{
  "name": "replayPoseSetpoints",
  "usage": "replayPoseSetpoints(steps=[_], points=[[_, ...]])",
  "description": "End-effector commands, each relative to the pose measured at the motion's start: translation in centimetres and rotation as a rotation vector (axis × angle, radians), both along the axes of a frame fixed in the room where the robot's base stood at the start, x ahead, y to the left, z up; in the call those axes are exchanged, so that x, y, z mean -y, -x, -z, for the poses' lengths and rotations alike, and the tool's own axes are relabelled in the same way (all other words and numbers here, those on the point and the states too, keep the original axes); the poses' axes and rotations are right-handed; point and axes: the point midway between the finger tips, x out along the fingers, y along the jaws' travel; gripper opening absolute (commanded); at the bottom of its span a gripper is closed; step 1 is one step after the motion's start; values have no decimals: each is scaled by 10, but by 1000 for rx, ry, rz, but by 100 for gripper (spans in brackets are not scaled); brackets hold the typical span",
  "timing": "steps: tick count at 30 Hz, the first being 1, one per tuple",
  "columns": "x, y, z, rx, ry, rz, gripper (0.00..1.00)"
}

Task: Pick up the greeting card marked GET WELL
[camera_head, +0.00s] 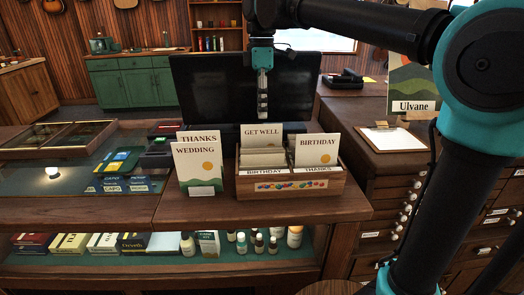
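The greeting card marked GET WELL (261,133) stands upright at the back of a wooden card box (292,187) on the counter. Its printed top shows; its lower part is hidden by other cards in front. My gripper (262,114) hangs pointing down just above the card's top edge in the picture. I see it narrow, from one side, so whether its fingers are apart does not show. I cannot tell whether it touches the card, and no card is seen raised in it.
The BIRTHDAY card (316,150) stands to the right in the same box. The WEDDING card (196,167) and THANKS card (199,138) stand left of it. A dark monitor (215,95) is behind. A clipboard (394,139) lies at right. Bare counter (200,211) shows in front.

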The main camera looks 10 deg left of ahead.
Motion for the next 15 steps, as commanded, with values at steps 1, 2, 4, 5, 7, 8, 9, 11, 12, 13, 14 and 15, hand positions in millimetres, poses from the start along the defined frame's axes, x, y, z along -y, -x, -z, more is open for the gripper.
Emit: replayPoseSetpoints(steps=[1,2,4,5,7,8,9,11,12,13,14,15], points=[[0,1,11,0,0,0,28],[0,2,17,0,0,0,28],[1,3,29,0,0,0,28],[1,3,33,0,0,0,28],[1,4,42,0,0,0,28],[1,4,45,0,0,0,28],[1,5,48,0,0,0,28],[1,5,51,0,0,0,28],[1,5,52,0,0,0,28],[1,5,54,0,0,0,28],[1,5,56,0,0,0,28],[1,4,60,0,0,0,28]])
